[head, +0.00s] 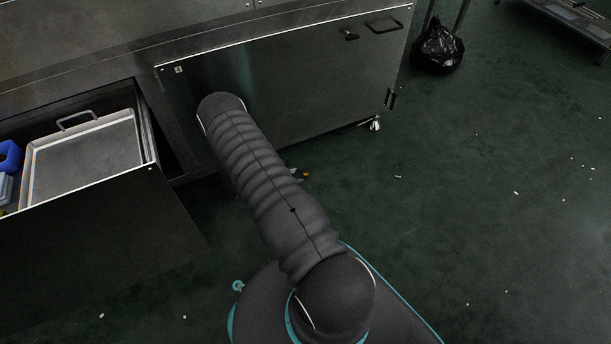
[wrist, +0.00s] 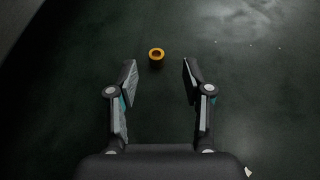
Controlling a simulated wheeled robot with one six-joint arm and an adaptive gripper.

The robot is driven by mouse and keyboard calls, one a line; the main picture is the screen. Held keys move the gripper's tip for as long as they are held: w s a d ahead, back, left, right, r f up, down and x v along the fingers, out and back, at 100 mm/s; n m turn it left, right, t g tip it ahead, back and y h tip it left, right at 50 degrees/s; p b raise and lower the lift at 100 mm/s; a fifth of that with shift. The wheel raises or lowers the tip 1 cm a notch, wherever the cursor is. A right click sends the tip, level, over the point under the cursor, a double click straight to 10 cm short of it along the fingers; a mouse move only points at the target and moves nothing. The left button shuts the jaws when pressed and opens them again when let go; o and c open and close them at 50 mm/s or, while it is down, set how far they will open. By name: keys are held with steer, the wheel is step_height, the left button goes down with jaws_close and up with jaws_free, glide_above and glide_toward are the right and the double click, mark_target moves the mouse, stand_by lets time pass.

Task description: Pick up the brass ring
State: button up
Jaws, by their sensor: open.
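The brass ring (wrist: 156,54) lies on the dark green floor in the wrist view, its hole showing. It sits beyond the fingertips of my gripper (wrist: 160,80), roughly between their lines and a little left of the middle. My gripper is open and empty, and its fingers are apart from the ring. In the head view a small orange spot that looks like the ring (head: 306,174) shows on the floor just right of my arm. There my arm hides most of my gripper.
A steel cabinet (head: 290,85) stands just behind my arm, with a caster (head: 375,124) at its right corner. At left an open drawer (head: 150,176) holds a metal tray (head: 85,160). A black bag (head: 438,48) stands at the back. The floor (head: 480,200) at right is mostly clear, with small scraps.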

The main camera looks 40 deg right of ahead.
mark_target(305, 174)
steer(key=x, duration=0.5)
steer(key=shift+w+f+b, duration=0.15)
steer(key=shift+w+b, duration=0.1)
steer(key=shift+b, duration=0.1)
jaws_close()
